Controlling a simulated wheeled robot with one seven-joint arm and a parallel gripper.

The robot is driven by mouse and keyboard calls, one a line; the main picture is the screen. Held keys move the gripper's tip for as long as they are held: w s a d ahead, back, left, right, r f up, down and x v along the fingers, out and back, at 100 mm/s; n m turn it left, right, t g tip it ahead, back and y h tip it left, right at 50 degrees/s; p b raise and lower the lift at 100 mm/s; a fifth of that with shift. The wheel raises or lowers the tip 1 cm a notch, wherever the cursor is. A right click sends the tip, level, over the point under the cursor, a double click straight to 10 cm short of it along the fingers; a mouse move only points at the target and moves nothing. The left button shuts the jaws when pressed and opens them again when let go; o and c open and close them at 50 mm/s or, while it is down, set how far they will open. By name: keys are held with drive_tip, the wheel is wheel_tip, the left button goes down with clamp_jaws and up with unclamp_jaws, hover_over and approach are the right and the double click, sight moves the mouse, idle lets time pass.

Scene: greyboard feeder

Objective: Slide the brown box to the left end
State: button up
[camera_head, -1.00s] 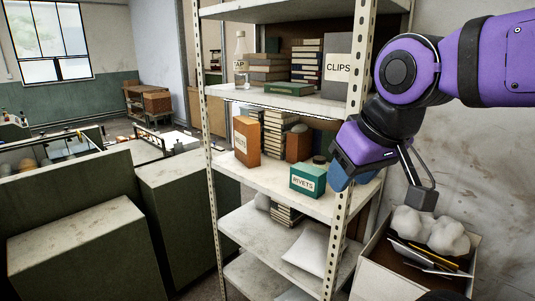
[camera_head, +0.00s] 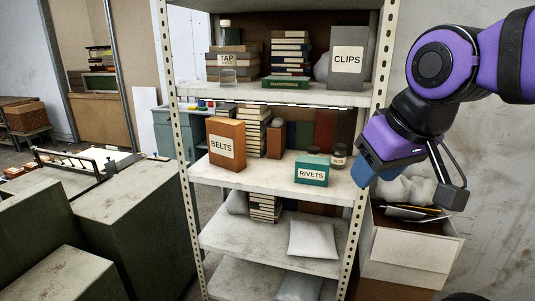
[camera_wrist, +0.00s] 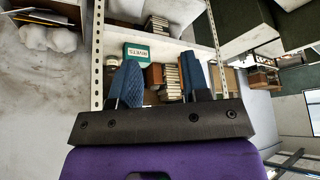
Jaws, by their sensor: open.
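The brown box (camera_head: 227,143), labelled BELTS, stands upright on the middle shelf (camera_head: 262,176), near its left post. Books stand behind it. In the wrist view a brown surface (camera_wrist: 231,78), probably this box, shows partly behind a blue finger. My gripper (camera_head: 363,172) is at the right post, right of the green RIVETS box and well apart from the brown box. In the wrist view my gripper (camera_wrist: 162,80) has its two blue fingers spread with nothing held between them.
The green RIVETS box (camera_head: 311,170) and a dark jar (camera_head: 339,156) stand on the middle shelf's right half. Bare shelf lies between the brown and RIVETS boxes. The right post (camera_head: 373,125) is close to my gripper. An open carton (camera_head: 412,250) stands below right.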

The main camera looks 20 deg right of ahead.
drive_tip(key=shift+s+a, duration=0.1)
drive_tip(key=shift+a, duration=0.15)
